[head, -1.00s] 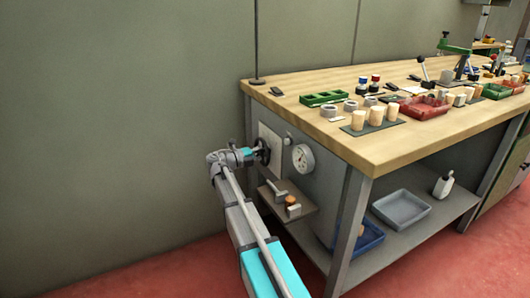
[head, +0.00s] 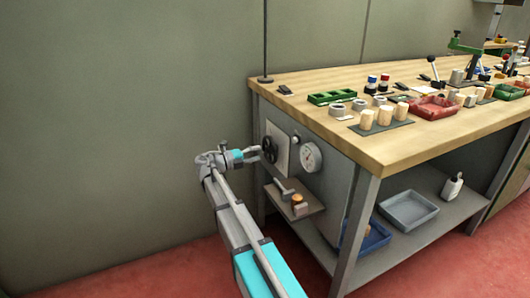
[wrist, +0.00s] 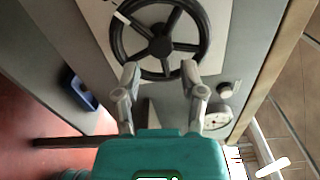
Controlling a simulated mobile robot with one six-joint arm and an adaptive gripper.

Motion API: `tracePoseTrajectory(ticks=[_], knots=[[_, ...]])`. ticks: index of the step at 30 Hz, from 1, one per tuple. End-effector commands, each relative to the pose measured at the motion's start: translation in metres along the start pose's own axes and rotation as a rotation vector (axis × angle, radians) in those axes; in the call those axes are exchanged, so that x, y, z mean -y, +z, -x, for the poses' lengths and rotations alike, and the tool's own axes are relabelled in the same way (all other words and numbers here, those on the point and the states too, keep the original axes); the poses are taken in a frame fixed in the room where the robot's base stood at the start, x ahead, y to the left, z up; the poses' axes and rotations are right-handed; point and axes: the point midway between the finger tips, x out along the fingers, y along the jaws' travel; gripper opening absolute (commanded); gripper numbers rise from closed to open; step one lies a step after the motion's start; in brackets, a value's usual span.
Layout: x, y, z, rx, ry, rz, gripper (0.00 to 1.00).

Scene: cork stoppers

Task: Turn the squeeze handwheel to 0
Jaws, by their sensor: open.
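The squeeze handwheel (head: 270,149) is a dark spoked wheel on a pale plate at the end of the workbench. In the wrist view the handwheel (wrist: 160,46) fills the top middle, with a white mark at its upper left rim. No numbers are readable around it. My gripper (head: 257,154) is just left of the wheel in the head view. In the wrist view my gripper (wrist: 160,69) has its two fingers apart, pointing at the wheel's lower rim, with nothing held between them. Whether the fingertips touch the rim I cannot tell.
A round dial gauge (head: 311,157) sits right of the wheel. A small shelf (head: 306,209) with parts juts out below. The wooden bench top (head: 330,80) carries corks and trays. A grey tray (head: 409,209) lies on the lower shelf. The floor at left is clear.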

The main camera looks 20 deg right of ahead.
Motion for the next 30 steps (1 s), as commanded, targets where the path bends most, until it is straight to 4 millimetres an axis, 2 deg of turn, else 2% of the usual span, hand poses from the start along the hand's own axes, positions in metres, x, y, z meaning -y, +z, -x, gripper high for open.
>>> tracePoseTrajectory(ticks=[6, 12, 30], knots=[[0.000, 0.000, 0.033, 0.001, 0.001, 0.000, 0.53], [0.000, 0.000, 0.049, 0.000, 0.001, 0.000, 0.53], [0.000, 0.000, 0.053, -0.001, 0.001, -0.022, 0.53]])
